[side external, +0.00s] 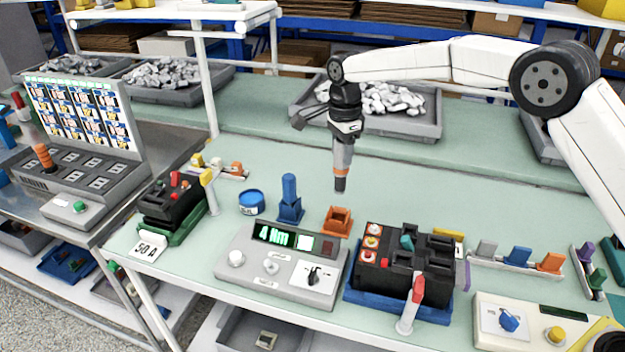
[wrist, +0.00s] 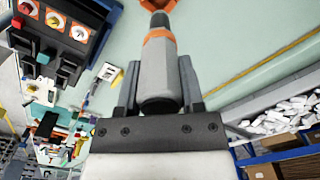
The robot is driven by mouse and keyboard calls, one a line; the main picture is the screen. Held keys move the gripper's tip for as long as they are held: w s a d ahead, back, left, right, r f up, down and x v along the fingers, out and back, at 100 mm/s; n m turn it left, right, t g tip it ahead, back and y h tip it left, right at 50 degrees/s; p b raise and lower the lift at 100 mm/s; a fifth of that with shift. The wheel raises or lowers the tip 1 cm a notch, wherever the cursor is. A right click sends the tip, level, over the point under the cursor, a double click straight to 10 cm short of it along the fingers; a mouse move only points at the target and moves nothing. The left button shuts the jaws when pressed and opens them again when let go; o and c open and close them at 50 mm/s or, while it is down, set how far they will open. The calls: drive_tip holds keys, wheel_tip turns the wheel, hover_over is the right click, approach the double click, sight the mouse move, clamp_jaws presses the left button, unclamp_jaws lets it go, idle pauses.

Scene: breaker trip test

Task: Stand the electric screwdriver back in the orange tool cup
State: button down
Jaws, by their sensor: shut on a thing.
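My gripper (side external: 345,132) is shut on the electric screwdriver (side external: 342,165), a grey tool with an orange band and a dark tip. It hangs upright, tip down, above the bench. The orange tool cup (side external: 338,220) stands on the bench below it and looks empty in the side view. The screwdriver's tip is above the cup's rim, with a gap between them. In the wrist view the screwdriver (wrist: 158,75) sits between my two fingers (wrist: 158,88). Part of the orange cup (wrist: 124,20) shows at the top edge, partly hidden by the screwdriver.
A blue holder (side external: 290,200) with a blue tool stands left of the cup. A grey torque tester (side external: 280,262) reading "4 Nm" lies in front. A black breaker (side external: 400,265) in a blue tray is to the right. The bench behind the cup is clear.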

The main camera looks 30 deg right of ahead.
sight(341, 163)
drive_tip(key=shift+f, duration=0.15)
drive_tip(key=shift+f, duration=2.65)
drive_tip(key=shift+f, duration=2.75)
idle(0.6)
drive_tip(key=shift+c, duration=0.7)
unclamp_jaws()
drive_tip(key=shift+f, duration=0.1)
drive_tip(key=shift+r, duration=4)
